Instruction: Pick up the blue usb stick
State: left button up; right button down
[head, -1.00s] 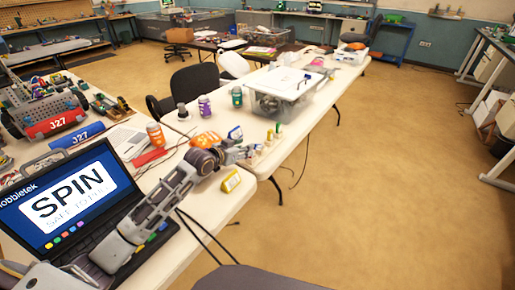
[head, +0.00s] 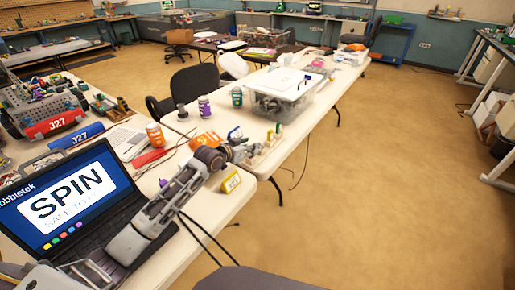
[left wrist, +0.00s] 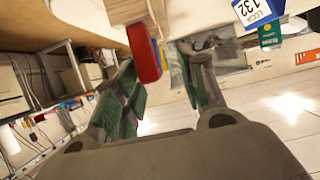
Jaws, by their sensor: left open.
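My left gripper (head: 243,153) reaches over the near table beside a pale wooden holder (head: 268,146) with small coloured sticks standing in it. A green stick (head: 277,127) and a yellow stick (head: 269,135) show there. In the left wrist view my gripper (left wrist: 160,62) is open, with nothing held between its fingers. A red stick (left wrist: 144,54) juts from the wooden holder (left wrist: 128,12) close to one fingertip. My right gripper is not in view.
A blue-and-white tag (head: 235,133) stands behind the gripper, and a yellow labelled block (head: 231,182) lies before it. An open laptop (head: 72,200) stands at left. A clear lidded bin (head: 283,95) stands beyond the holder. Bottles and an orange item stand behind the arm.

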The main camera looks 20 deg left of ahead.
pick_arm(q)
jog(key=shift+w+d+f, duration=0.25)
jog(key=shift+w+d, duration=0.15)
jog(key=shift+w, duration=0.2)
jog(key=shift+w+d+f, duration=0.2)
jog(key=shift+w+d, duration=0.05)
jog(key=shift+w, duration=0.1)
jog(key=shift+b+x, duration=0.45)
jog(key=shift+x, duration=0.5)
jog(key=shift+w+d+f, duration=0.1)
jog(key=shift+w, duration=0.1)
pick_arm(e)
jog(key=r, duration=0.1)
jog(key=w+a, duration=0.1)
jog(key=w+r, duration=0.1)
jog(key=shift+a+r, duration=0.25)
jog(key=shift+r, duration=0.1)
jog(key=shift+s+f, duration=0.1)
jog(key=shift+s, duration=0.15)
pick_arm(q)
grip_shut()
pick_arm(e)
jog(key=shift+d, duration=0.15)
